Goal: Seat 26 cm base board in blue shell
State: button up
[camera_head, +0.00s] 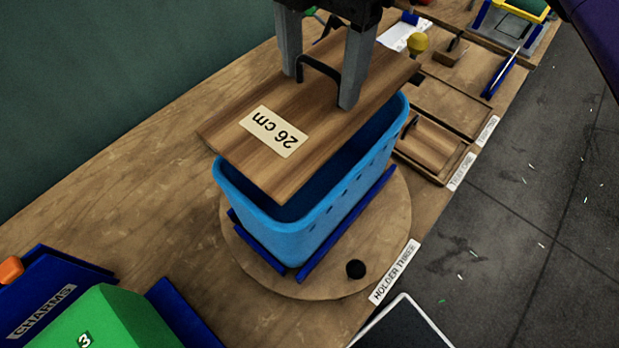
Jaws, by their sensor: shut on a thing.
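The 26 cm base board (225,140) is a brown wooden board with a white "26 cm" label and a dark loop handle. My gripper (322,92) is shut on the handle from above, with one finger on each side. The blue shell (325,208) is an open tub on a round wooden turntable (380,257), between dark blue rails. The board is over the shell's opening and overhangs its left side, looking turned relative to the rim. Its gap to the rim is hard to judge. The board hides much of the shell's inside.
A green block (115,315) and a dark blue "CHARMS" holder (50,290) are at lower left. A dark green wall borders the bench at left.

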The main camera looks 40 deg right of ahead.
notch_tip(320, 180, down, 26)
jog(key=shift+r+b, duration=0.2)
jog(key=shift+b, duration=0.75)
jog(key=shift+f, duration=0.2)
jog(key=o, duration=1.5)
jog(key=shift+r, duration=0.1)
jog(key=shift+c, duration=0.2)
notch_tip(320, 180, up, 12)
jog(key=p, duration=0.1)
jog(key=shift+r, duration=0.15)
